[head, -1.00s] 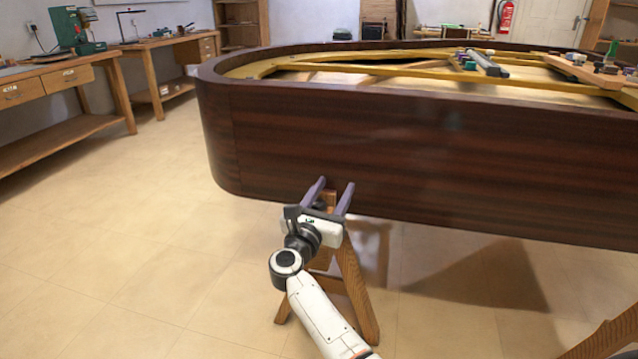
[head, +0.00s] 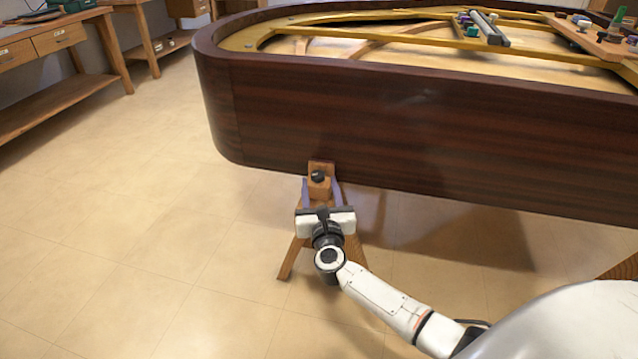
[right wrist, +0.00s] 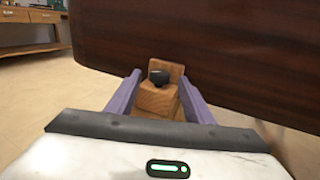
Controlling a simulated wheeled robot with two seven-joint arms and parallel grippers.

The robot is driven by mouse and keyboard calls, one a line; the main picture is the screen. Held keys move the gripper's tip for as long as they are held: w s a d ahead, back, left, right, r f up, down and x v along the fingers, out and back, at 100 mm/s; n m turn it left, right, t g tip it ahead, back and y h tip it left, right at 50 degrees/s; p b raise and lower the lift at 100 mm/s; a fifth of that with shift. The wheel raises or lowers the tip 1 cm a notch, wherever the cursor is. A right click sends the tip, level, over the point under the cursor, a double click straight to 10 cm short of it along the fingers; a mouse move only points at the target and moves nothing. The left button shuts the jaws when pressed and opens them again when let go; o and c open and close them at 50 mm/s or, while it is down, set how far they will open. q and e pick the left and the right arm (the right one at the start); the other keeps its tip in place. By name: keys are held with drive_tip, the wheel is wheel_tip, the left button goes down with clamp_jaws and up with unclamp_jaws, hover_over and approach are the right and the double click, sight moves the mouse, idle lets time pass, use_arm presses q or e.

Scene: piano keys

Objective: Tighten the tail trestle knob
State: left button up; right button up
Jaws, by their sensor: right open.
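The tail trestle knob (head: 318,176) is a small black knob on the wooden block at the top of the tail trestle (head: 290,258), under the curved end of the piano case. It also shows in the right wrist view (right wrist: 158,76), ahead of the fingers and near the middle. My right gripper (head: 321,184) is open, with its two purple fingers spread left and right of the trestle head. In the right wrist view the fingers (right wrist: 160,88) are apart with nothing held between them. The lower trestle is partly hidden behind my right arm. My left gripper is not seen.
The dark brown piano case (head: 420,130) hangs over the trestle, its lower edge close to my gripper. Tools (head: 485,28) lie on its frame. Another wooden trestle piece (head: 622,268) shows at the right edge. The tiled floor on the left is clear.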

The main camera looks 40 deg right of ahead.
sight(318, 177)
drive_tip(key=shift+x, duration=1.1)
drive_tip(key=c, duration=1)
